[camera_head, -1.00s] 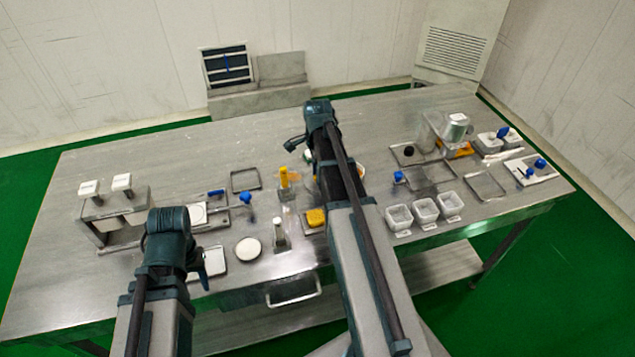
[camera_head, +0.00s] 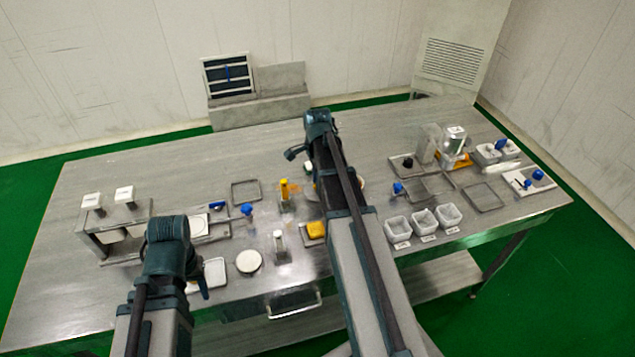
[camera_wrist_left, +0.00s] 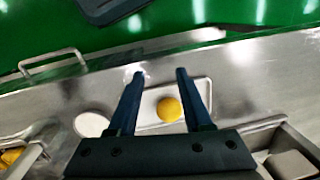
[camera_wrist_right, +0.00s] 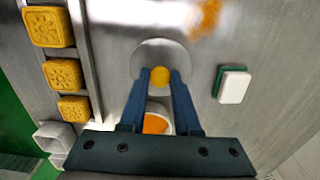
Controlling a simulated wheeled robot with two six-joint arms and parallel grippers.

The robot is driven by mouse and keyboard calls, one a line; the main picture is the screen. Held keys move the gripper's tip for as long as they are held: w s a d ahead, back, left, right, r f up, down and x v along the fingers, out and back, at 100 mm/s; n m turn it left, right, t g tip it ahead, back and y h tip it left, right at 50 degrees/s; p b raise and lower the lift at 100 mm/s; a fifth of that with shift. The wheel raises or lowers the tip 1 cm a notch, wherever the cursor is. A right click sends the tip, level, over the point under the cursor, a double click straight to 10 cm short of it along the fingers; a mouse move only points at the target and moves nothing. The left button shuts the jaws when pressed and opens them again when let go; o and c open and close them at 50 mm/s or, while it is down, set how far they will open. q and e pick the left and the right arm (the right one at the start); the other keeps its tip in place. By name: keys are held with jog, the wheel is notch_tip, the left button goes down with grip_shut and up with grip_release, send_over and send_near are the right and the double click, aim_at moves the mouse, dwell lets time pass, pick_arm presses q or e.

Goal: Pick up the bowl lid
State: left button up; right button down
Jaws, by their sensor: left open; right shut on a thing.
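The bowl lid (camera_wrist_right: 143,58) is a grey round disc with a yellow knob (camera_wrist_right: 160,77) in the right wrist view. My right gripper (camera_wrist_right: 161,74) is shut on the knob, one finger on each side. A white bowl with orange contents (camera_wrist_right: 156,123) shows between the fingers, beside the lid in the picture. I cannot tell how high the lid is above the table. In the head view my right arm hides the gripper and lid. My left gripper (camera_wrist_left: 160,74) is open and empty above a pale tray (camera_wrist_left: 203,88) holding a yellow ball (camera_wrist_left: 168,109).
A green-and-white block (camera_wrist_right: 233,86) lies right of the lid in the right wrist view. Several yellow moulded blocks (camera_wrist_right: 47,27) line its left. White containers (camera_head: 423,222) stand at the table's right front. A white disc (camera_head: 249,261) lies near my left gripper.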

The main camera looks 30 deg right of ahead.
pick_arm(q)
jog(key=shift+r+p, duration=0.4)
jog(key=shift+r, duration=0.3)
pick_arm(e)
jog(key=shift+r, duration=0.7)
pick_arm(q)
jog(key=shift+r+p, duration=0.45)
pick_arm(e)
jog(key=shift+r, duration=0.45)
pick_arm(q)
jog(key=shift+r+p, duration=0.6)
pick_arm(e)
jog(key=s+a, duration=0.1)
jog(key=s, duration=0.3)
jog(key=s+a, duration=0.2)
jog(key=s, duration=0.3)
jog(key=s+a+r, duration=0.1)
jog(key=s+a, duration=0.1)
jog(key=s, duration=0.3)
jog(key=shift+s+a+r, duration=0.1)
jog(key=shift+s+a, duration=0.2)
jog(key=shift+s, duration=0.25)
